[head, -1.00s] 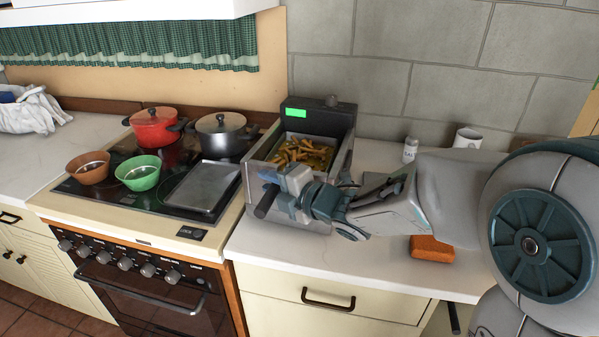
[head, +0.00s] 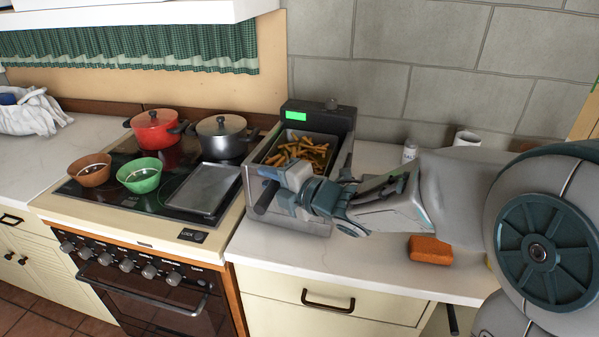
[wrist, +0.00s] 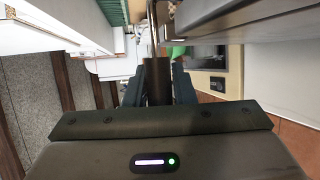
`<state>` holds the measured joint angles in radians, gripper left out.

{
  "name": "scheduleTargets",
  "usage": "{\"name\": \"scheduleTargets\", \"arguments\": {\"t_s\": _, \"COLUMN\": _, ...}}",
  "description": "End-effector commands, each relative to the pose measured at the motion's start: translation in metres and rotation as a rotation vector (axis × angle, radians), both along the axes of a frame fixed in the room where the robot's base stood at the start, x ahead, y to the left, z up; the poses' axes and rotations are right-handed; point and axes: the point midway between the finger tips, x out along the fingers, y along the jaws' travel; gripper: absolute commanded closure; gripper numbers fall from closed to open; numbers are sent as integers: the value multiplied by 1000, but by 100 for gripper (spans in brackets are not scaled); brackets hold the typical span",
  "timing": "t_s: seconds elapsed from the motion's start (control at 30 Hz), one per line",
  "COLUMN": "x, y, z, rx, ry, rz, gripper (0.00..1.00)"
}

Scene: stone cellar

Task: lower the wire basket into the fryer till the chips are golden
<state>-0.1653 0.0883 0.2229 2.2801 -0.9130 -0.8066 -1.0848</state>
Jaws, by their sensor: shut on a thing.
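The fryer (head: 342,170) stands on the counter right of the hob, with a lit green panel (head: 296,115) on its dark back housing. The wire basket is in the fryer's well, its mesh hard to make out. It holds golden-brown chips (head: 300,150), which show clearly above a dark background. My gripper (head: 287,193) is in front of the well, shut on the basket's dark handle (head: 265,198). In the wrist view the handle (wrist: 157,80) stands between the two fingers. My gripper hides part of the fryer's front.
An orange sponge (head: 430,250) lies on the counter below my arm. A white shaker (head: 409,153) and a pale cup (head: 467,138) stand at the back. A metal tray (head: 203,188), bowls and lidded pots fill the hob at left.

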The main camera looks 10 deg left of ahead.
Motion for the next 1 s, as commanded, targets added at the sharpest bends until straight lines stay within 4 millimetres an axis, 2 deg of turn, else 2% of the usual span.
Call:
{"name": "scheduleTargets", "arguments": {"t_s": 0.03, "x": 0, "y": 0, "z": 9, "rx": 1, "ry": -6, "rz": 0, "gripper": 100}}
{"name": "scheduleTargets", "arguments": {"t_s": 0.7, "x": 0, "y": 0, "z": 61, "rx": 2, "ry": -5, "rz": 0, "gripper": 100}}
{"name": "scheduleTargets", "arguments": {"t_s": 1.0, "x": 0, "y": 0, "z": 73, "rx": 1, "ry": -4, "rz": 1, "gripper": 100}}
